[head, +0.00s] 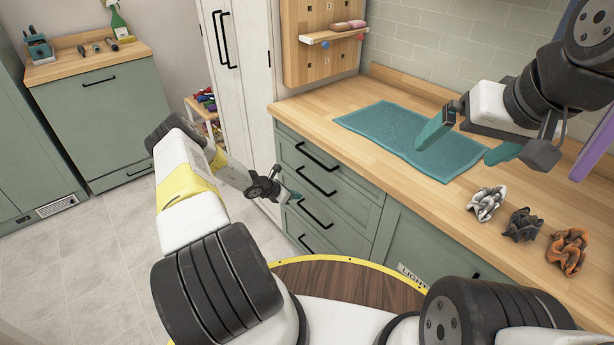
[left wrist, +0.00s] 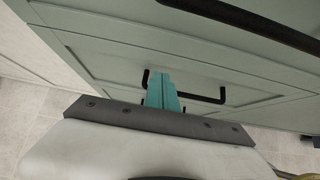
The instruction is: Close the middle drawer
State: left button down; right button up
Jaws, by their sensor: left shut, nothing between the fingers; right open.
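The green drawer stack (head: 338,203) is under the wooden counter, with several black bar handles one above another. The drawer fronts look flush or nearly so; a small gap is hard to tell. My left gripper (head: 295,197) is shut and empty at the left side of the stack, close to the handles in the middle of its height. In the left wrist view its teal fingers (left wrist: 162,91) overlap a black handle (left wrist: 210,98) near its left end; contact cannot be told. Another handle (left wrist: 255,25) is nearer the camera. My right gripper (head: 470,138) is open and empty above the counter.
A teal towel (head: 390,128) lies flat on the counter (head: 330,90). Grey, dark and orange crumpled cloths (head: 486,203) sit at its right. A white cabinet (head: 240,100) stands left of the drawers. The tiled floor (head: 110,235) at left is clear.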

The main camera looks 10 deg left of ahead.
pick_arm(q)
jog(key=s+a+f+v, duration=0.1)
jog(key=v, duration=1.1)
jog(key=s+d+r+m+g, duration=0.1)
jog(key=d+r+m, duration=0.35)
jog(key=r, duration=0.55)
jog(key=s+d+r+m+g, duration=0.15)
jog(key=d+r+m, duration=0.35)
jog(key=r, duration=0.6)
jog(key=s+d+r+m, duration=0.25)
jog(key=r+m, duration=0.35)
jog(key=r, duration=0.4)
jog(key=s+d+r+m+y, duration=0.1)
jog(key=s+d+r+m, duration=0.25)
jog(key=s+r, duration=0.35)
jog(key=s+d+r+m+y, duration=0.1)
jog(key=s+d+r+m, duration=0.1)
jog(key=s+r+m, duration=0.4)
jog(key=s+a+r+m+t+y, duration=0.1)
jog(key=s+r+m, duration=0.3)
jog(key=s, duration=0.9)
jog(key=shift+s+a+r+y, duration=0.25)
jog(key=shift+a+y, duration=0.15)
jog(key=shift+a, duration=0.15)
